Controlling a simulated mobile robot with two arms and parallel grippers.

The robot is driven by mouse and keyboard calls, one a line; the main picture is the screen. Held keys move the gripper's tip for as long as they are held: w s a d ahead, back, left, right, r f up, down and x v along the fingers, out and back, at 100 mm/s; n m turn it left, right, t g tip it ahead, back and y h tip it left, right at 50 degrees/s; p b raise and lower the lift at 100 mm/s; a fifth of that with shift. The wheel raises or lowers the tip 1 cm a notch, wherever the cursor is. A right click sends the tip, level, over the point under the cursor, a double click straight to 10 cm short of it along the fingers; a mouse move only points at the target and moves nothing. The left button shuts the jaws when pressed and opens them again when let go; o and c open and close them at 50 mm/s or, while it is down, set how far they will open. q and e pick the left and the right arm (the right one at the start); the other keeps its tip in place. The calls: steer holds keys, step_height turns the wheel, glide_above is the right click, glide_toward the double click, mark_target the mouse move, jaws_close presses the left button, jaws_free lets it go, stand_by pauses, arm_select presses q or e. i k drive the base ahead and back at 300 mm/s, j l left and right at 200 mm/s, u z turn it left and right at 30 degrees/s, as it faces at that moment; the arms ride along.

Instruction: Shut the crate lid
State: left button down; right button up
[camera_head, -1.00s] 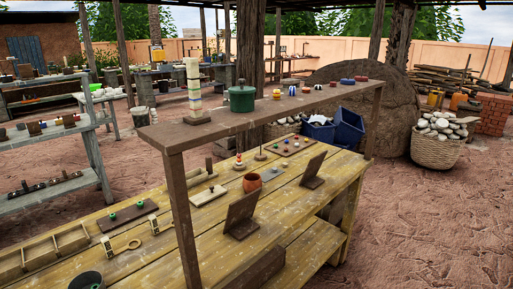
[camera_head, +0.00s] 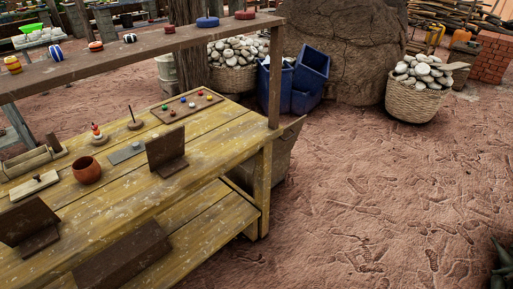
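A brown wooden box that looks like the crate (camera_head: 279,163) stands on the ground at the right end of the yellow wooden table, partly hidden behind the table's corner leg. A slanted panel, perhaps its lid (camera_head: 293,133), rises at its right side. I cannot tell its exact angle, and the inside of the box is hidden. Neither of my grippers is in view.
The yellow table (camera_head: 120,190) holds an orange pot (camera_head: 87,170), brown stands (camera_head: 167,152) and a bead board (camera_head: 187,106). Blue bins (camera_head: 309,72) and stone-filled baskets (camera_head: 415,100) stand behind. The reddish ground (camera_head: 390,200) on the right is clear.

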mark_target(284, 143)
steer(key=i+l, duration=0.1)
steer(key=l, duration=0.25)
steer(key=i+l+u, duration=0.1)
steer(key=l, duration=0.3)
steer(key=i+l+u, duration=0.15)
steer(key=u, duration=0.3)
steer(key=i+l+u, duration=0.3)
steer(key=u, duration=0.2)
steer(key=i+l, duration=0.15)
steer(key=l, duration=0.15)
steer(key=i+l+u, duration=0.1)
steer(key=l, duration=0.2)
steer(key=i+l, duration=0.2)
steer(key=l, duration=0.15)
steer(key=i+l+u, duration=0.1)
steer(key=l, duration=0.2)
steer(key=i+l, duration=0.15)
steer(key=l, duration=0.2)
steer(key=j+u, duration=0.05)
